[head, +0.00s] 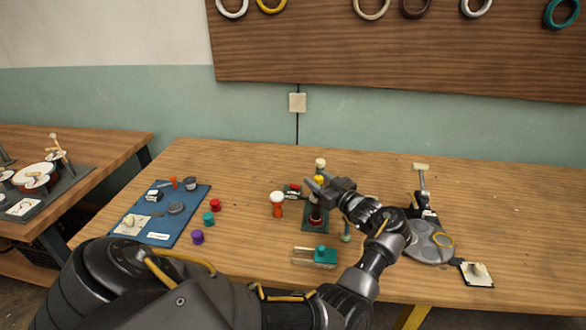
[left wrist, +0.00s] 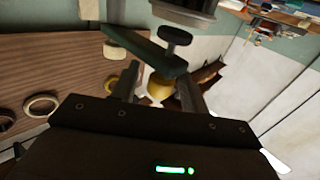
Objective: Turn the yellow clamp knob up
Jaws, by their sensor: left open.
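The yellow clamp knob (head: 320,179) sits near the top of a small upright clamp stand with a dark green base (head: 314,226) and a dark red part on it. My left gripper (head: 316,188) reaches in from the right at knob height, its fingers open. In the left wrist view, the yellow knob (left wrist: 158,88) shows between the two open fingers of the left gripper (left wrist: 158,84), below a green bar (left wrist: 145,50) and a black knob (left wrist: 176,38). I cannot tell whether a finger touches it. My right gripper is not in view.
A red and white goblet drum (head: 277,204) stands left of the stand. A teal block piece (head: 320,254) lies in front. A blue mat (head: 140,222) with small parts is at left, beside loose red, teal and purple pieces. A grey round device (head: 428,248) stands at right.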

